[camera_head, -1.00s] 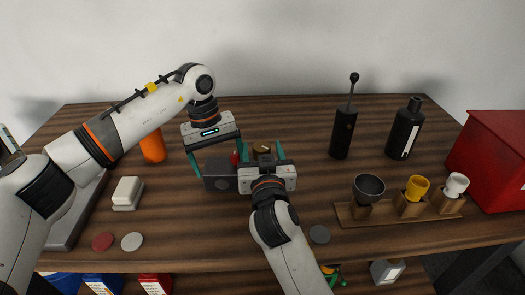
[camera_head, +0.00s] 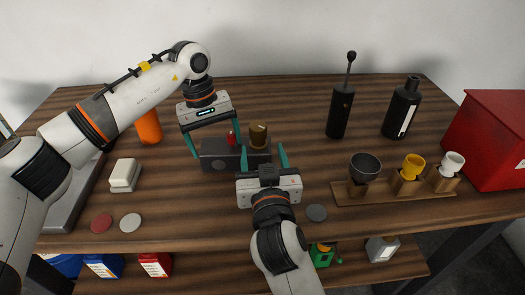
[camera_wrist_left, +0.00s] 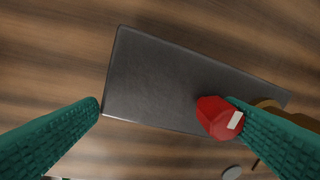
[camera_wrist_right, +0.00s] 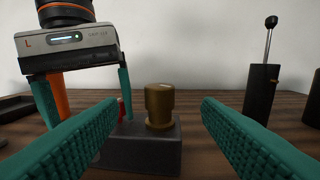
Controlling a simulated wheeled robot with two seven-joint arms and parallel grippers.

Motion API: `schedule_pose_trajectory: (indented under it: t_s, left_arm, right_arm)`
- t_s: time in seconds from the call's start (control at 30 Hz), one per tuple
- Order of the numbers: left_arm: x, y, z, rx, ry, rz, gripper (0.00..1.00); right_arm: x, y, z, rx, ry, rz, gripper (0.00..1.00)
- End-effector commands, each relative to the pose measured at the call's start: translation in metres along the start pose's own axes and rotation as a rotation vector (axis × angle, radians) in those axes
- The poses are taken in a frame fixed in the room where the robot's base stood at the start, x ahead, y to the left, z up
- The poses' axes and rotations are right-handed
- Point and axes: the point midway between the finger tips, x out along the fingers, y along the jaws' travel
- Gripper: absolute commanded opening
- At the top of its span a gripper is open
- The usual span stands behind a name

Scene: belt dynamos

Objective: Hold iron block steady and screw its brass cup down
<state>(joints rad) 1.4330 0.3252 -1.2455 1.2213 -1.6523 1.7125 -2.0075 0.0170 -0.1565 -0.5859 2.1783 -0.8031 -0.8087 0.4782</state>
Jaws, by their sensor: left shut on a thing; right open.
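The iron block (camera_head: 217,161) is a dark grey slab on the wooden table. The brass cup (camera_head: 258,136) stands upright on its right part, with a red knob (camera_head: 232,138) left of it. My left gripper (camera_head: 216,153) reaches down from above and is shut on the block, its fingers on two sides, as the left wrist view of the block (camera_wrist_left: 165,80) shows. My right gripper (camera_head: 263,160) is open and empty, in front of the block. In the right wrist view the cup (camera_wrist_right: 160,108) is beyond and between the fingers, not touched. The cup's seating is unclear.
A black lever device (camera_head: 341,112) and a dark bottle (camera_head: 403,108) stand behind right. A wooden rack (camera_head: 340,192) holds cups, with a red box (camera_head: 490,140) beyond. An orange cylinder (camera_head: 149,127), white block (camera_head: 124,174) and discs (camera_head: 131,222) lie left.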

Motion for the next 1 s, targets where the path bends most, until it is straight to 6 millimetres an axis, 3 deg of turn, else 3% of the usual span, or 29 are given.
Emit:
schedule_pose_trajectory:
  t_s: [0.27,0.47,0.57,0.67,0.8,0.9,1.0]
  left_arm:
    - [0.004,0.000,-0.002,0.001,0.007,0.000,0.18]
    - [0.004,0.000,-0.002,0.001,0.008,0.001,0.18]
    - [0.004,0.000,-0.002,0.001,0.008,0.001,0.18]
    - [0.004,0.000,-0.002,0.001,0.008,0.001,0.18]
    - [0.004,0.000,-0.002,0.001,0.008,0.000,0.18]
    - [0.004,0.000,-0.002,0.001,0.008,0.000,0.18]
    - [0.004,0.000,-0.002,0.001,0.008,0.000,0.18]
  right_arm:
    - [0.005,-0.003,0.003,-0.045,-0.024,0.013,0.58]
    - [0.035,-0.026,0.026,-0.315,-0.167,0.080,0.58]
    - [0.056,-0.047,0.054,-0.537,-0.296,0.105,0.58]
    - [0.072,-0.064,0.096,-0.828,-0.497,0.102,0.58]
    - [0.073,-0.059,0.136,-1.236,-0.808,0.084,0.58]
    - [0.069,-0.049,0.146,-1.511,-1.020,0.080,0.58]
    - [0.064,-0.041,0.142,-1.781,-1.225,0.094,0.58]
